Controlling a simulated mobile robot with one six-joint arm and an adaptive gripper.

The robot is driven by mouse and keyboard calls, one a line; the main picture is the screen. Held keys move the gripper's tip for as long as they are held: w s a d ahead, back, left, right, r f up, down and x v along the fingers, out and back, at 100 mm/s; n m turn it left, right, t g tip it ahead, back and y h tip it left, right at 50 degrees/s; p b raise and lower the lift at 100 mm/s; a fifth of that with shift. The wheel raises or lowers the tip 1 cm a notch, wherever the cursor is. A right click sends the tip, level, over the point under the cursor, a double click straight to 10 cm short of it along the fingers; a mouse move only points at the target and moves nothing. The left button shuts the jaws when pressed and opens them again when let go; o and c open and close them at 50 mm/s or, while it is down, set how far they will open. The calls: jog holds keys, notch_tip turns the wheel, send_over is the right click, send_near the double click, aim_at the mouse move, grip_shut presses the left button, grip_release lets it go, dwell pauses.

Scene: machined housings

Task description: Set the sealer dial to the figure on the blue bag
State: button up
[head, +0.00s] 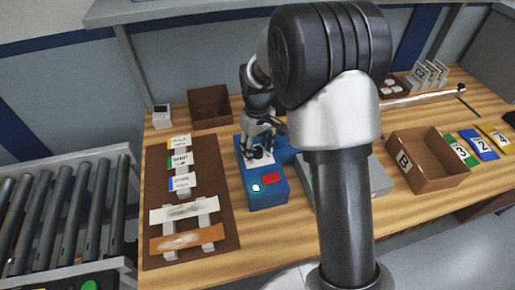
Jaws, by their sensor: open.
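The blue bag (479,145) lies flat at the right side of the bench, and its white label appears to read 2. A blue box-shaped unit (268,199) stands left of centre, with a red patch, a pale round spot and a white plate on top. I take it to be the sealer, but I cannot make out a dial or its setting. My gripper (262,150) points down over the white plate, open, with nothing seen between its fingers. Whether it touches the unit is unclear. My arm hides part of the middle of the bench.
A brown board (157,219) with labelled strips lies left. A roller conveyor (60,215) stands far left. A brown bin (208,106) stands behind.

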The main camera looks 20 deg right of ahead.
jog(key=c, duration=1.1)
jog(key=shift+m, duration=0.4)
jog(key=m+p, duration=0.2)
jog(key=m, duration=0.1)
jog(key=shift+r, duration=0.1)
jog(key=shift+m+p, duration=1.1)
jog(key=shift+m, duration=1.4)
jog(key=o, duration=1.1)
